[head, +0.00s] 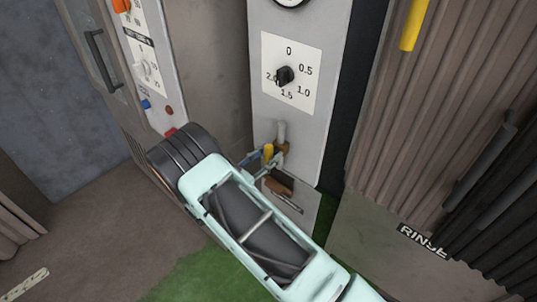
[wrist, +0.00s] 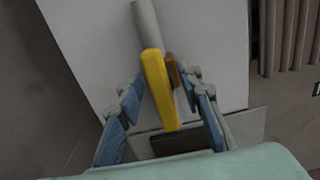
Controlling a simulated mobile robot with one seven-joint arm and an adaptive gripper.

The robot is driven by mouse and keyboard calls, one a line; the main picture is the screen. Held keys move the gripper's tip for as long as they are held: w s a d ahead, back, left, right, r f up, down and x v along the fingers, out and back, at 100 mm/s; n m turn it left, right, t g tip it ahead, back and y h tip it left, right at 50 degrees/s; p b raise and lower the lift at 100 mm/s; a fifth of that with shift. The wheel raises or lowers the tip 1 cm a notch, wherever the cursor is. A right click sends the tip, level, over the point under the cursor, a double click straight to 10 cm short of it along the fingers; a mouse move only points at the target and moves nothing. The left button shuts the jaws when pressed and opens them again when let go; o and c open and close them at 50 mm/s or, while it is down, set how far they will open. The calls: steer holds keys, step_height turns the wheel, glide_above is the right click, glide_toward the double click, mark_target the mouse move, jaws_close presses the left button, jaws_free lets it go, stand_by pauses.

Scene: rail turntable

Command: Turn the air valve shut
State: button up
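The air valve has a yellow lever (wrist: 158,90), which hangs down along the pipe in the wrist view. Its brass body (wrist: 173,72) shows partly behind the lever, below a grey pipe (wrist: 145,22). In the head view the yellow lever (head: 268,152) is small, beside the brass body (head: 283,148) and under the pipe (head: 281,130). My gripper (wrist: 165,98) is open, with one blue-padded finger on each side of the lever and gaps visible between. In the head view my gripper (head: 263,163) is at the valve, partly hidden by my arm.
A grey panel carries a black dial knob (head: 285,75) above the valve. A small dark opening (head: 278,186) lies below it. A control panel (head: 146,60) with knobs and buttons stands at left. Ribbed brown panels and a black handle (head: 492,158) are at right.

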steer(key=shift+c, duration=0.2)
jaws_close()
